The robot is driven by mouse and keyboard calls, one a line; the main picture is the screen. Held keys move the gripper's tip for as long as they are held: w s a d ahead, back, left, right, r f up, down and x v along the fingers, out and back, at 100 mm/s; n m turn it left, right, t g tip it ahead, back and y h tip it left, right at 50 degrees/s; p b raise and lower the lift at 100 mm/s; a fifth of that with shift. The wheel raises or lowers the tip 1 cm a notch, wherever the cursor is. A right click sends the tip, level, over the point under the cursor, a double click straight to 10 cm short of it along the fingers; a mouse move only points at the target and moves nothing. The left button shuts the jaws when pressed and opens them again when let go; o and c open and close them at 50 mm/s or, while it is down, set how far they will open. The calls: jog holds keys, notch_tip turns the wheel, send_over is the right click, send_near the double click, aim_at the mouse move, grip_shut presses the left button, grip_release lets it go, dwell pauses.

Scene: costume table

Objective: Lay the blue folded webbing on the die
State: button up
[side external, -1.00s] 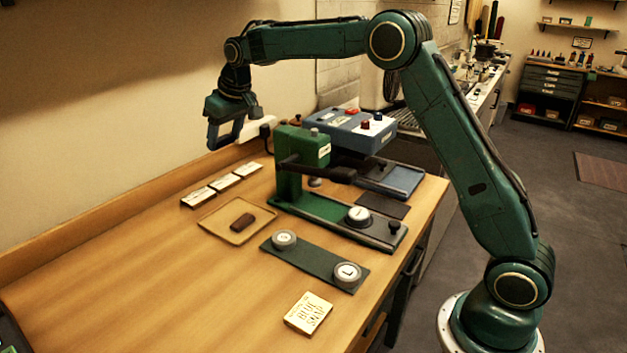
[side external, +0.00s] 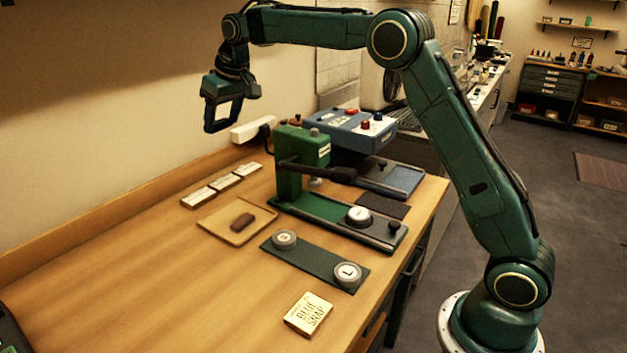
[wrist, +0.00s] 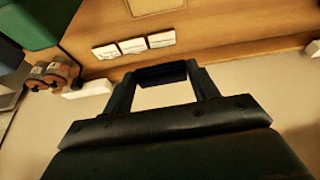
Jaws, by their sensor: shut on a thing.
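My gripper (side external: 219,128) is high above the back of the table, left of the green press. It is shut on a dark blue strip, the folded webbing (wrist: 162,73), which spans the two fingertips in the wrist view. A round, pale-topped die (side external: 360,215) sits on the green press's base. Two more round discs, one at the left (side external: 284,239) and one marked L (side external: 347,273), lie on a dark green mat. The webbing is well away from all of them and touches none.
The green press (side external: 305,160) stands by a blue press (side external: 352,133). A tan tray (side external: 216,224) holds a brown piece (side external: 243,221). Three small cards (side external: 222,185) lie near the wall. A "Blue Snap" card (side external: 308,314) lies in front.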

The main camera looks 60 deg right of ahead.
jog(key=shift+r, duration=0.5)
jog(key=s+d, duration=0.4)
jog(key=s+d+r, duration=0.1)
jog(key=s+d, duration=0.3)
jog(key=s, duration=0.1)
jog(key=s+d, duration=0.4)
jog(key=s, duration=0.1)
jog(key=shift+d+r, duration=0.2)
jog(key=shift+r, duration=0.15)
jog(key=s+d+f, duration=0.2)
jog(key=s+d, duration=0.1)
jog(key=s, duration=1.3)
notch_tip(320, 180, down, 14)
jog(key=shift+a, duration=0.2)
jog(key=shift+w+f, duration=0.1)
jog(key=shift+f, duration=0.05)
jog(key=shift+f, duration=2.75)
